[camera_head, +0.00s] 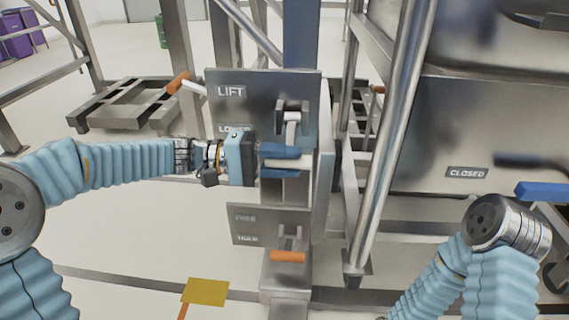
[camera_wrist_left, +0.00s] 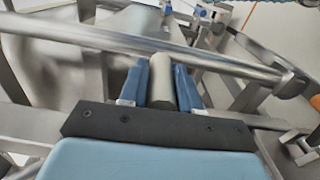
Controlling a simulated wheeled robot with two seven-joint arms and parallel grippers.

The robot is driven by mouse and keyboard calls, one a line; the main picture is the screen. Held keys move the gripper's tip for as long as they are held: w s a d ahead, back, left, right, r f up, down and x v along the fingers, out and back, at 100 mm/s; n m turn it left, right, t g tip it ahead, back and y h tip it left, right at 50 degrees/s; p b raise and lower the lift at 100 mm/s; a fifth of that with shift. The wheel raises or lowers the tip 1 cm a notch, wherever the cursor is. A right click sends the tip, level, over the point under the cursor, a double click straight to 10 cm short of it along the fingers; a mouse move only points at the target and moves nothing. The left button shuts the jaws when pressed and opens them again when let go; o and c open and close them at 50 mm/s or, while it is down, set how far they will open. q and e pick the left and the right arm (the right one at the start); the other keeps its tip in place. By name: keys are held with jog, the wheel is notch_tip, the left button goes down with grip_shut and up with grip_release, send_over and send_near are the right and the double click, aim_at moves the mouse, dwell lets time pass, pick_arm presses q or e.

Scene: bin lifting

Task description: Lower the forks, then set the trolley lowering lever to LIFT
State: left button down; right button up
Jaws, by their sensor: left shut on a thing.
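The lever plate (camera_head: 265,88) bears the word LIFT at its upper left. A second label below starts with LO and is partly hidden by my left gripper. A pale lever (camera_head: 292,117) hangs down from a bracket on this plate. My left gripper (camera_head: 283,161) is shut on the lever's lower end, below the bracket. In the left wrist view, the blue fingers (camera_wrist_left: 162,85) stand on either side of the grey cylindrical lever handle (camera_wrist_left: 161,72). My right gripper is out of view; only the right arm shows. I cannot make out the forks for certain.
A lower plate (camera_head: 245,223) marked FREE and HOLD carries an orange-ended lever (camera_head: 287,256). A steel bin (camera_head: 470,125) labelled CLOSED stands right, behind a slanted steel post (camera_head: 393,140). A yellow pad (camera_head: 205,291) is at the bottom.

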pick_arm(q)
jog(key=shift+w+f, duration=0.35)
jog(key=shift+f, duration=0.1)
jog(key=shift+w+a+f, duration=0.1)
jog(key=c, duration=0.8)
grip_release()
jog(key=shift+c, duration=0.2)
jog(key=shift+a, duration=0.4)
jog(key=a+p, duration=0.1)
jog(key=a, duration=1.2)
